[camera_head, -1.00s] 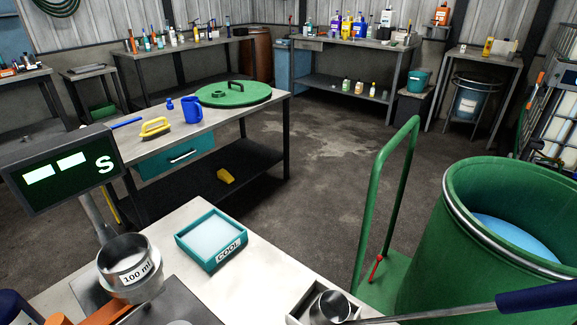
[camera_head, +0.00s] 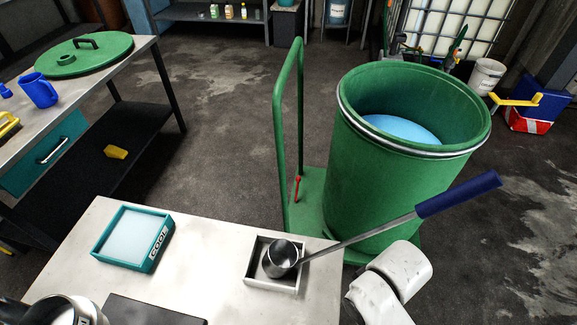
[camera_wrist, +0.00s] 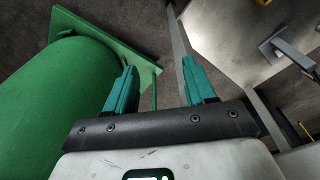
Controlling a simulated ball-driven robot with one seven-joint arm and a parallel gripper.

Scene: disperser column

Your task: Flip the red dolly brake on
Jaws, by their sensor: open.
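The red brake lever (camera_head: 297,188) stands up from the green dolly (camera_head: 306,204), near the foot of its tall handle (camera_head: 279,140). A big green drum (camera_head: 365,180) stands on the dolly and covers much of its deck. In the wrist view, my gripper (camera_wrist: 159,68) is open and empty, its two teal fingers apart. The drum (camera_wrist: 60,105) is left of the fingers there, and a corner of the dolly deck (camera_wrist: 146,77) shows behind the left finger. I cannot make out the red lever in the wrist view. The head view does not show my fingers.
A pale bench with a teal tray (camera_head: 135,238) and a small box (camera_head: 273,281) holding a metal ladle (camera_head: 281,259) is in front. The ladle's blue handle reaches across the drum's front. A dark workbench is at left. Floor between that workbench and the dolly is clear.

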